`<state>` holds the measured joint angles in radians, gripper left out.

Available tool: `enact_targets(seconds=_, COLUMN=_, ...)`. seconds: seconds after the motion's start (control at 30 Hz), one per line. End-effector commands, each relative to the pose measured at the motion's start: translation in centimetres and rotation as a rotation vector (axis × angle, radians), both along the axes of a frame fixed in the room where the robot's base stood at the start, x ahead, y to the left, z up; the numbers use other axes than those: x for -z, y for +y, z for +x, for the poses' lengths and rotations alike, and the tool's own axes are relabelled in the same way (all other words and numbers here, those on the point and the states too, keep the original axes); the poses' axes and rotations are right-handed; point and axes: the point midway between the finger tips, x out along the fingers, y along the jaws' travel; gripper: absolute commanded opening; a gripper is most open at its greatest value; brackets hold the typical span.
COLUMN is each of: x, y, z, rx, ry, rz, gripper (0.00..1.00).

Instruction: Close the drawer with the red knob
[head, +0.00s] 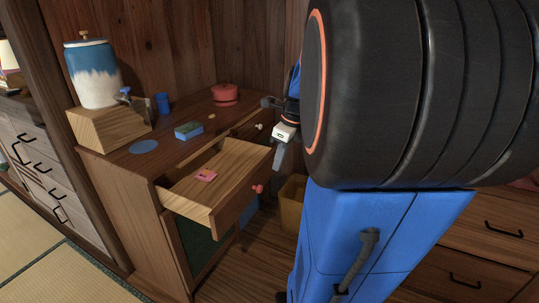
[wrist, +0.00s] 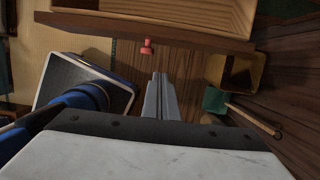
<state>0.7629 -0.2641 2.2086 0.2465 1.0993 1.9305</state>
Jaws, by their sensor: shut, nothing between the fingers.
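The drawer (head: 227,172) with the red knob (head: 258,189) stands pulled well out of the wooden cabinet (head: 118,172). A small pink item (head: 205,175) lies inside it. In the wrist view the drawer front (wrist: 180,33) crosses the top, with the red knob (wrist: 147,47) sticking out from it. My gripper (head: 279,157) is shut and empty. It is in front of the drawer, and in the wrist view its fingertips (wrist: 160,76) point toward the drawer front, just right of the knob and apart from it.
A blue-white dispenser (head: 94,78) on a wooden block, a sponge (head: 188,130), a blue cup (head: 163,104) and a red pot (head: 224,93) stand on the cabinet. Another drawer has a white knob (head: 258,126). A yellow bin (head: 292,203) and a green dustpan-like item (wrist: 216,100) are on the floor.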

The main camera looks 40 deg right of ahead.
Motion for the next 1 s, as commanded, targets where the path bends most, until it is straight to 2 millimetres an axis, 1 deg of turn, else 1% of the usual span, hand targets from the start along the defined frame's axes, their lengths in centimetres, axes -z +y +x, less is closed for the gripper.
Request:
enact_targets(seconds=0.03, x=1.0, y=0.2, z=0.2, rx=-0.001, ry=0.003, rz=0.003, gripper=0.0)
enact_targets(seconds=0.3, x=5.7, y=0.6, z=1.3, rx=-0.002, ry=0.003, rz=0.003, gripper=0.0)
enact_targets(seconds=0.33, x=6.0, y=0.6, z=1.5, rx=-0.002, ry=0.002, rz=0.002, gripper=0.0)
enact_targets(seconds=0.5, x=5.7, y=1.3, z=3.4, rx=-0.005, ry=0.0, rz=0.0, gripper=0.0)
enact_targets(seconds=0.63, x=5.7, y=1.6, z=4.4, rx=-0.004, ry=0.0, rz=-0.001, gripper=0.0)
enact_targets(seconds=0.8, x=5.6, y=1.8, z=5.0, rx=-0.002, ry=0.0, rz=-0.001, gripper=0.0)
enact_targets(seconds=1.0, x=5.6, y=1.9, z=5.1, rx=-0.001, ry=0.0, rz=0.0, gripper=0.0)
